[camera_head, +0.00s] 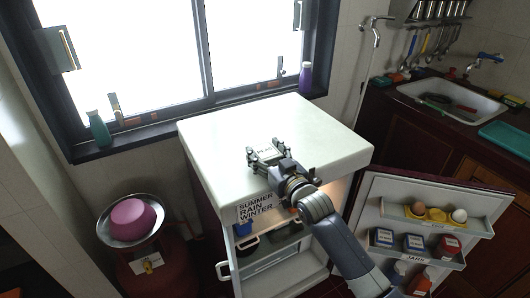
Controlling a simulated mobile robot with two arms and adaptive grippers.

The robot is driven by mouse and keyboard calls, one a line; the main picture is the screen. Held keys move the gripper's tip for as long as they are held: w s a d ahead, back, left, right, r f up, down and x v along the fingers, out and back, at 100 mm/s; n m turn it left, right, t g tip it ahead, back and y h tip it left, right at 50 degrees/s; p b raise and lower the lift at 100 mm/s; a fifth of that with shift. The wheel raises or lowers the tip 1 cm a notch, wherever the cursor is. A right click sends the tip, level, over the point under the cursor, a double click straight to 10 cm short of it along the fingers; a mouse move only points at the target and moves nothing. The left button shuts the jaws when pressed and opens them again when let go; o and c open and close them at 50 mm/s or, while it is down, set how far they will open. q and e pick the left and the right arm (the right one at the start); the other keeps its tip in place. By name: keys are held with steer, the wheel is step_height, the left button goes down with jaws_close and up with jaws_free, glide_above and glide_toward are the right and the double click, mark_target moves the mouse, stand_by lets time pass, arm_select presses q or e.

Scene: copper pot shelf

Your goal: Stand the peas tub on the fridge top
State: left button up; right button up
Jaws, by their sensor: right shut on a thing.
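The white peas tub (265,151), with dark lettering on it, is between the fingers of my right gripper (264,153). The gripper is shut on it at the front part of the white fridge top (270,118). The gripper hides part of the tub, and I cannot tell whether its base touches the surface. My right arm comes up from the lower right, in front of the open fridge. My left gripper is not in view.
The rest of the fridge top is clear. The open fridge door (385,190) holds eggs and several jars on the right. A window sill with bottles lies behind. A pink bowl (132,218) sits in a metal pan at left; a sink (450,97) is at right.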

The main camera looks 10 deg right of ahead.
steer(key=o, duration=1.2)
steer(key=shift+f, duration=0.1)
